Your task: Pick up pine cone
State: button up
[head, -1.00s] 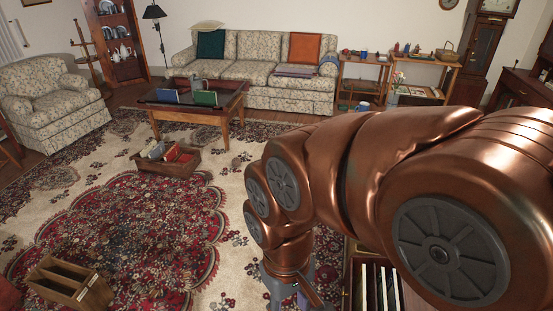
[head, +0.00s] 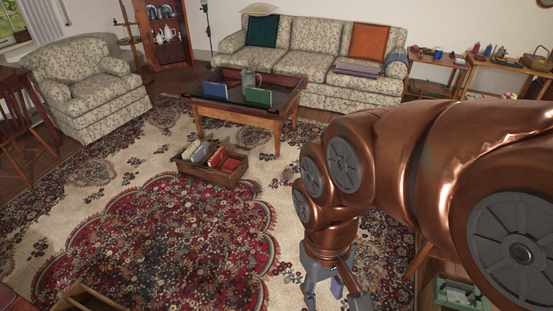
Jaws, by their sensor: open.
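I cannot make out a pine cone in the head view. My copper arm fills the right side and hangs down to my gripper (head: 334,289) at the lower middle. The grey fingers are apart, with purplish pads, and nothing shows between them. The gripper is above the patterned rug, and the fingertips reach close to the bottom edge of the picture. The arm hides part of the room to the right.
A wooden crate of books (head: 195,171) stands on the rug (head: 150,235). Behind it are a coffee table (head: 255,117), a floral sofa (head: 300,65) and an armchair (head: 95,85). A wooden box (head: 85,298) is at bottom left. The middle rug is clear.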

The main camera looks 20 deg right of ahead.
aim_at(288, 174)
jog(key=i, duration=0.85)
jog(key=z, duration=0.75)
jog(key=i, duration=2.5)
jog(key=u, duration=0.7)
